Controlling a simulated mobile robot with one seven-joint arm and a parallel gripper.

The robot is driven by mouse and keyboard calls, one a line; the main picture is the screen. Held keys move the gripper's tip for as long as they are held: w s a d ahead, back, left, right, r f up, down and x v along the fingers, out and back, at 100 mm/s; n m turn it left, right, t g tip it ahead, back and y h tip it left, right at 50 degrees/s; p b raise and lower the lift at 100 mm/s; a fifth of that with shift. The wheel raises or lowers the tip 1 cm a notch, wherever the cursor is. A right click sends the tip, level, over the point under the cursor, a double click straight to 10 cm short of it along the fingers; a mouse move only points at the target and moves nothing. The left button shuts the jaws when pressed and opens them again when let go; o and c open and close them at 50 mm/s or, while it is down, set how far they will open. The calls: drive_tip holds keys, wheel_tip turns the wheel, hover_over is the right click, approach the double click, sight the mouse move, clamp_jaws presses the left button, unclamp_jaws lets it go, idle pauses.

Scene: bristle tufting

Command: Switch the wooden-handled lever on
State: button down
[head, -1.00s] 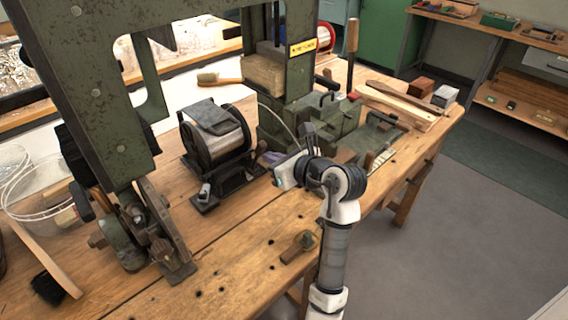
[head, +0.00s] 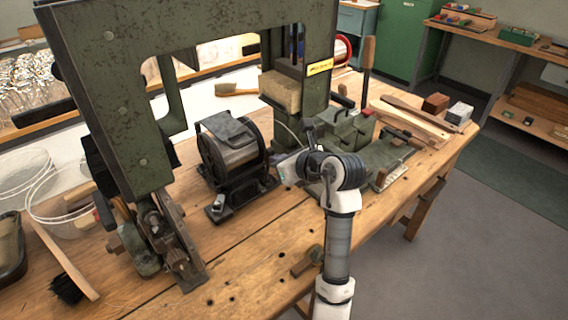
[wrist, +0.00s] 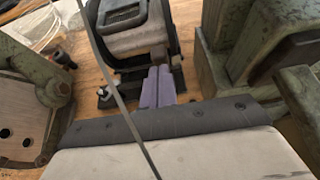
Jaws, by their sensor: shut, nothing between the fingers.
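The wooden-handled lever (head: 368,55) stands upright at the right rear of the green machine, its brown grip on top and a red part near its foot. Its lower end is partly hidden by the green housing. My gripper (head: 279,165) is over the bench, left of the lever and well apart from it, beside the black-framed drum. In the wrist view the two purple-grey fingers (wrist: 157,86) lie side by side, shut and empty, pointing towards the drum unit. The lever cannot be made out in the wrist view.
The tall green press frame (head: 108,90) and the drum unit (head: 232,150) stand left of my gripper. The green vice-like block (head: 350,130) is close on its right. A small wooden-handled piece (head: 305,262) lies near the front edge. Wooden strips (head: 410,118) lie at right.

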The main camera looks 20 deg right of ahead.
sight(267, 148)
drive_tip(key=shift+w+a+r, duration=0.25)
drive_tip(key=shift+w+r, duration=0.1)
drive_tip(key=shift+w, duration=0.35)
drive_tip(key=shift+w+a+r, duration=0.25)
drive_tip(key=shift+w+r, duration=0.05)
drive_tip(key=shift+w, duration=0.35)
drive_tip(key=shift+w+a+r+g+h+p, duration=0.15)
drive_tip(key=shift+w+g+p, duration=0.15)
drive_tip(key=shift+w+p, duration=0.05)
drive_tip(key=shift+w+a+r+g+h+p, duration=0.1)
drive_tip(key=shift+w+g+h+p, duration=0.05)
drive_tip(key=shift+w+g+p, duration=0.2)
drive_tip(key=shift+w, duration=0.1)
